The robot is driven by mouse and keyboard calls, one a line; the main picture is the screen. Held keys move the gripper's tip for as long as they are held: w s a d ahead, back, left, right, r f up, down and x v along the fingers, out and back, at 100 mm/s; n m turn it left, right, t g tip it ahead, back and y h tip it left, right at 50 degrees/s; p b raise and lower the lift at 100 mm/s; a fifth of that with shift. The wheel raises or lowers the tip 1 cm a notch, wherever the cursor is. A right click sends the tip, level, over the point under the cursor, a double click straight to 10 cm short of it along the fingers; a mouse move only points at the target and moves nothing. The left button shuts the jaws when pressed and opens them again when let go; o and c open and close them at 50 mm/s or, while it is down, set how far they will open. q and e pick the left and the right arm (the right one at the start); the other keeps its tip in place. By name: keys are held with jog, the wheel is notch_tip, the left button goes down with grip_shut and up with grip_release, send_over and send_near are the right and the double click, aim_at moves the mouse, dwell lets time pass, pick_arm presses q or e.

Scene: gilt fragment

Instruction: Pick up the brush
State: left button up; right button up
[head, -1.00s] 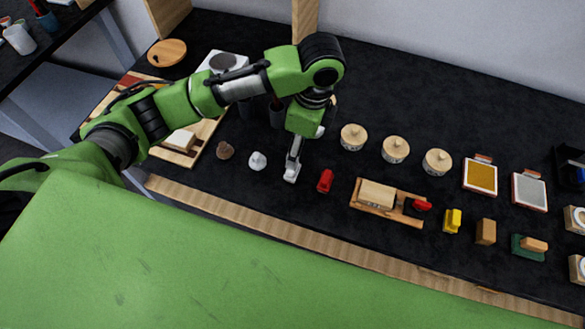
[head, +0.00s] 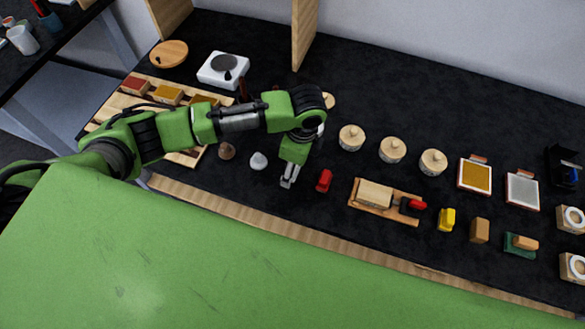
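I cannot make out the brush for certain. A dark reddish upright handle (head: 243,90) shows behind my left arm and may be a brush; its lower end is hidden by the arm. My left gripper (head: 287,182) points down over the black worktop, between a white lump (head: 258,161) and a small red object (head: 324,180). Its fingers look close together, but they are too small to tell whether they are open or shut. I see nothing clearly held in it. My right gripper is not in view.
Three lidded round jars (head: 392,150) stand right of the arm. A wooden board with a block (head: 374,194) lies nearer the front. Shallow trays (head: 475,175), small blocks (head: 479,230) and a yellow object (head: 447,219) are at right. A white scale (head: 223,69) and wooden rack (head: 130,100) stand at left.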

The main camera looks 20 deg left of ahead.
pick_arm(q)
jog(key=c, duration=1.1)
jog(key=shift+r, duration=0.5)
notch_tip(320, 180, up, 2)
jog(key=shift+r+b, duration=0.15)
jog(key=shift+b, duration=0.2)
jog(key=s+r+b, duration=0.1)
jog(key=s+r, duration=0.8)
jog(key=s, duration=0.5)
jog(key=shift+a+r, duration=0.2)
jog(key=shift+r, duration=0.2)
